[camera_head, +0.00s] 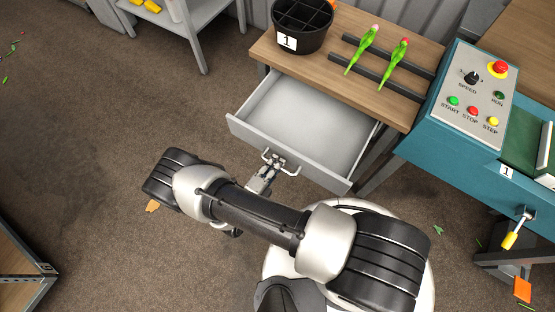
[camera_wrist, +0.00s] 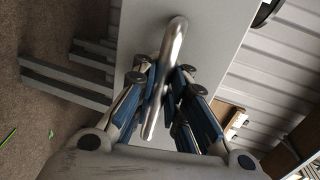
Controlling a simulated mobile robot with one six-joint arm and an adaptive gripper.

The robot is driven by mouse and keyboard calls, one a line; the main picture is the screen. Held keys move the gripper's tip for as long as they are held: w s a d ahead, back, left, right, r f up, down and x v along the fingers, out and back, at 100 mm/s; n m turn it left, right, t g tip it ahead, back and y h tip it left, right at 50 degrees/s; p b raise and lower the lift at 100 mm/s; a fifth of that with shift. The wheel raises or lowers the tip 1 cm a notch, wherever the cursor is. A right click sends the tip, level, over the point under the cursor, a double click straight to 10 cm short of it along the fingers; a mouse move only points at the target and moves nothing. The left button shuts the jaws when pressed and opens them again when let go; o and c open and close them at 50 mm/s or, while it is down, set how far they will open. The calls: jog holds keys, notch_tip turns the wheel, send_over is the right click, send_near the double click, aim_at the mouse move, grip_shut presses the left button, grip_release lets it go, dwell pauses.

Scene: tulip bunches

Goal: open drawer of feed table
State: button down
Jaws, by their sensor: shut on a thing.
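The feed table (camera_head: 262,50) has a wooden top and stands at the upper middle of the head view. Its grey drawer (camera_head: 310,113) is pulled well out, and the inside looks empty. The drawer's metal bar handle (camera_head: 281,162) is on the front panel; it also shows in the wrist view (camera_wrist: 174,50), with the drawer front (camera_wrist: 215,30) behind it. My gripper (camera_head: 268,172) is at the handle, with its blue-padded fingers (camera_wrist: 165,95) on both sides of the bar, shut on it.
A black bucket marked 1 (camera_head: 301,38) and two tulips (camera_head: 393,63) on dark rails are on the tabletop. A teal control panel (camera_head: 475,95) with buttons stands to the right. A grey side table (camera_head: 190,20) is at upper left. The floor at left is mostly open.

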jog(key=shift+w+r, duration=0.1)
jog(key=shift+r, duration=0.05)
jog(key=c, duration=1.6)
grip_release()
jog(key=shift+c, duration=0.2)
jog(key=shift+a, duration=0.1)
jog(key=v, duration=1.2)
